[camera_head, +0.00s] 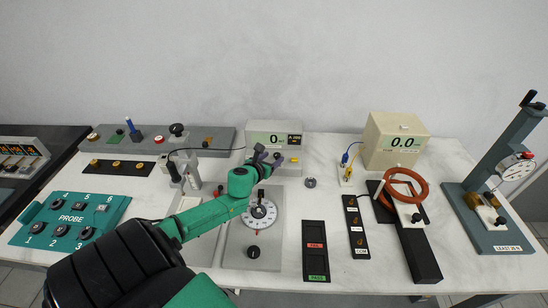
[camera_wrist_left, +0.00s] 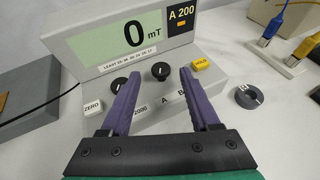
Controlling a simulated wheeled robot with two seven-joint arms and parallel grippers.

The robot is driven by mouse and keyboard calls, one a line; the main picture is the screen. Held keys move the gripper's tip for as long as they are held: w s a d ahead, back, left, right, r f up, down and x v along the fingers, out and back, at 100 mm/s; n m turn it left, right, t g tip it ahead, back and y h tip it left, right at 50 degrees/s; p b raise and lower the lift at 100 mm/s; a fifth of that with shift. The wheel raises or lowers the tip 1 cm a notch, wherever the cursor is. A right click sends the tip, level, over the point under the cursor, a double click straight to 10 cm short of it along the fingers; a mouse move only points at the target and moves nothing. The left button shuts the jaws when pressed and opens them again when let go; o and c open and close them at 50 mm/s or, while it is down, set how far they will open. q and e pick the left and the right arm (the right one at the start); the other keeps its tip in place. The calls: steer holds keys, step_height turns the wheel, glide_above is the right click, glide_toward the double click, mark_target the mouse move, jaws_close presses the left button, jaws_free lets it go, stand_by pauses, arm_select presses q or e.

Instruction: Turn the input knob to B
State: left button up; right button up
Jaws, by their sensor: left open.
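The meter (camera_head: 273,132) has a green display that reads 0 mT, with "A 200" on a dark panel beside it in the left wrist view (camera_wrist_left: 97,44). The input knob (camera_wrist_left: 160,70), small and black, appears to be the one nearest the A and B labels. Its pointer is too small to read surely. A second black knob (camera_wrist_left: 118,86) sits to its left, close to my left finger. My left gripper (camera_wrist_left: 159,76) is open and empty, its purple fingers on either side of the input knob in the picture; contact cannot be told. It also shows in the head view (camera_head: 266,157).
A white ZERO button (camera_wrist_left: 93,107) and a yellow HOLD button (camera_wrist_left: 202,64) flank the knobs. A dark ring (camera_wrist_left: 247,95) lies to the right. A grey dial plate (camera_head: 239,240) lies below my arm, and a beige box (camera_head: 394,140) stands to the right.

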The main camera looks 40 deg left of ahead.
arm_select(q)
steer(key=shift+x, duration=0.8)
steer(key=shift+w+f, duration=0.1)
steer(key=shift+w, duration=0.05)
jaws_close()
arm_select(e)
steer(key=shift+s+a+f, duration=0.2)
steer(key=shift+s+a, duration=0.05)
steer(key=shift+a, duration=0.1)
